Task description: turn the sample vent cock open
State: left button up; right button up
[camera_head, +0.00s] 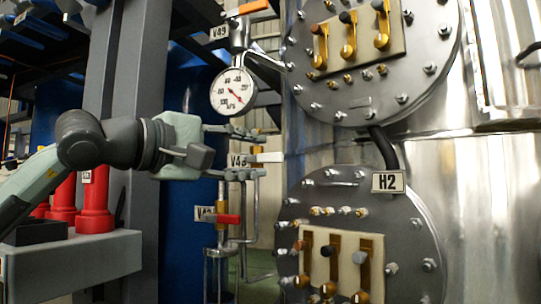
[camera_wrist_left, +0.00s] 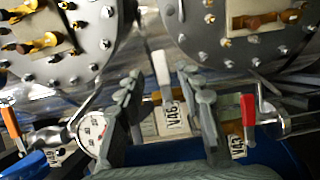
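Three small lever cocks stand on the thin pipework; I cannot tell from their tags alone which one is the sample vent cock. The middle one has a white lever (camera_head: 268,157) lying level and a tag reading V48 (camera_head: 238,161). The upper one has an orange lever (camera_head: 253,7) and tag V49 (camera_head: 219,31). The lower one has a red lever (camera_head: 228,219) and a partly hidden tag. My left gripper (camera_head: 243,152) is open around the middle cock. In the left wrist view, the white lever (camera_wrist_left: 162,72) stands between its spread fingers (camera_wrist_left: 166,108), apparently untouched. My right gripper is out of view.
A round dial gauge (camera_head: 233,92) hangs just above the left gripper. Bolted steel flanges with brass cocks (camera_head: 335,258) stand to the right, near an H2 tag (camera_head: 388,182). A grey post (camera_head: 104,80) stands behind my left arm. Thin vertical pipes run below the gripper.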

aim_at(268, 158)
pick_arm(q)
jog(key=x, duration=0.5)
jog(key=shift+p, duration=0.4)
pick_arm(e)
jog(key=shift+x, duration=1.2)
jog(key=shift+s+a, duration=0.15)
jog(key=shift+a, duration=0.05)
pick_arm(q)
grip_shut()
jog(key=shift+f, duration=0.1)
